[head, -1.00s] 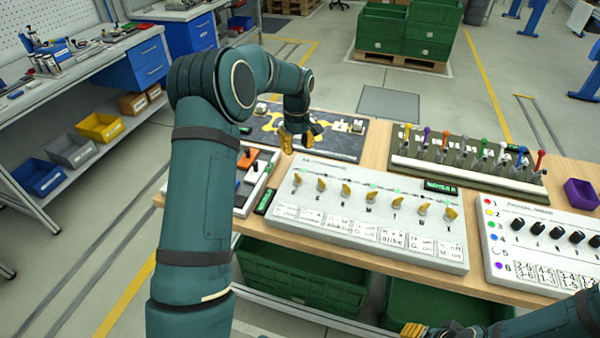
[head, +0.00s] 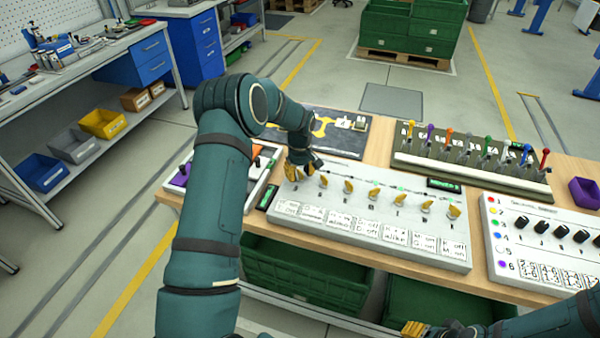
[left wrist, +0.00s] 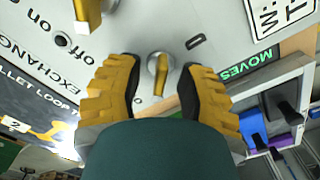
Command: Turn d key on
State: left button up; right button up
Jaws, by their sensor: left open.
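The d key (left wrist: 158,75) is a yellow key on a round metal base, beside a printed letter D in the left wrist view. It is at the left end of the row on the white key panel (head: 370,239). My left gripper (left wrist: 161,88) is open, with one yellow finger on each side of this key; a gap shows on both sides. In the head view my left gripper (head: 301,170) is over the panel's left end and hides most of the d key. My right gripper (head: 415,328) is only partly seen at the bottom edge; its jaw state is unclear.
A neighbouring key (left wrist: 86,14) is close to the left finger in the left wrist view. A box with coloured switches (head: 262,165) stands left of the panel. A board of coloured levers (head: 470,165) is behind, and a knob panel (head: 545,248) is at the right.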

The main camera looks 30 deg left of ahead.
pick_arm(q)
grip_shut()
dwell(0.3)
jog(key=m+b, duration=0.1)
jog(key=m, duration=0.2)
jog(key=shift+m, duration=0.4)
jog(key=m, duration=0.4)
jog(key=shift+m+b, duration=0.3)
jog(key=shift+b, duration=0.1)
jog(key=m, duration=0.4)
jog(key=shift+m, duration=0.3)
jog(key=m, duration=0.4)
jog(key=shift+s+m, duration=0.1)
jog(key=shift+m, duration=0.5)
